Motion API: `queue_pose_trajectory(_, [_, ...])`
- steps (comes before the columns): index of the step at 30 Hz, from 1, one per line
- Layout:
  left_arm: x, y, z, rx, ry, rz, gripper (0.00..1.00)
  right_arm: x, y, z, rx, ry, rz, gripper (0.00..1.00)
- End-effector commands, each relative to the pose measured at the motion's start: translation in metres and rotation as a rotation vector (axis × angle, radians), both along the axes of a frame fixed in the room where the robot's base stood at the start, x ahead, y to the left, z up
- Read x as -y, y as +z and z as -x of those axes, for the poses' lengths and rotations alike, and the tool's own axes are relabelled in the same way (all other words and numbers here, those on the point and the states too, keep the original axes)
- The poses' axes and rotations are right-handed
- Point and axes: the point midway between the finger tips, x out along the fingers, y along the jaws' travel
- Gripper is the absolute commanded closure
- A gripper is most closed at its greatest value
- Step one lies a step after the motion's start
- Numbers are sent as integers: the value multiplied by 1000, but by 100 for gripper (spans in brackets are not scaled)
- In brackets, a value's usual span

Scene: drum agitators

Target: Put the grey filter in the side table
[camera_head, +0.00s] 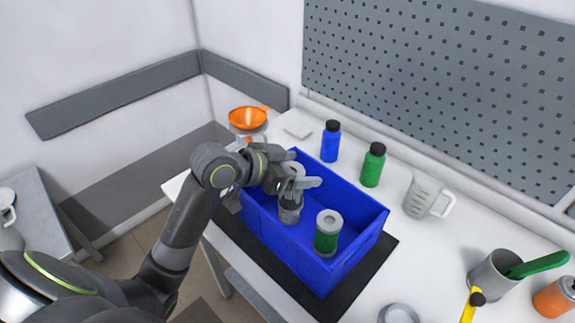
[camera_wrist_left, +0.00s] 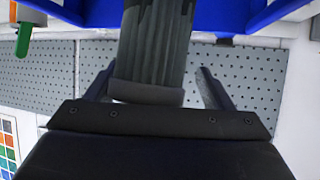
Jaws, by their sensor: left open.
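The grey filter (camera_head: 290,211) stands in the left part of the blue crate (camera_head: 362,240); its upper part is partly hidden by my left gripper (camera_head: 303,183). My left gripper is open at the top of the filter. In the left wrist view, the filter's dark ribbed body (camera_wrist_left: 155,45) lies between the two spread fingers, with a gap on each side. A green filter (camera_head: 326,238) stands beside it in the same crate. The grey side table (camera_head: 38,212) is at the far left, apart from the workbench. My right gripper is not in view.
Blue (camera_head: 330,142) and green (camera_head: 373,166) bottles and a clear jug (camera_head: 424,195) stand behind the crate. An orange funnel (camera_head: 247,118) is at the back left. A grey mug (camera_head: 494,276) stands at the right. The side table has a white item (camera_head: 7,198) and some bare top.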

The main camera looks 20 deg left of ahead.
Motion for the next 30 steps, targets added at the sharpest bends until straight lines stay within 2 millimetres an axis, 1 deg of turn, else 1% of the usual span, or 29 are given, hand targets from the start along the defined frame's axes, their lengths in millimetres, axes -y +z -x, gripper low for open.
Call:
queue_pose_trajectory(3, [0,16,0,5,-2,-2,25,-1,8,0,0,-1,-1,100])
queue_pose_trajectory(5, [-4,14,4,4,1,-5,25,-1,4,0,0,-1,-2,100])
queue_pose_trajectory(18, [-31,39,44,2,-1,-8,25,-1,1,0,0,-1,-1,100])
queue_pose_trajectory(28, [-46,54,67,-1,-2,-6,25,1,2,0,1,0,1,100])
queue_pose_trajectory(30, [-50,58,71,1,2,-6,25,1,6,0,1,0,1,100])
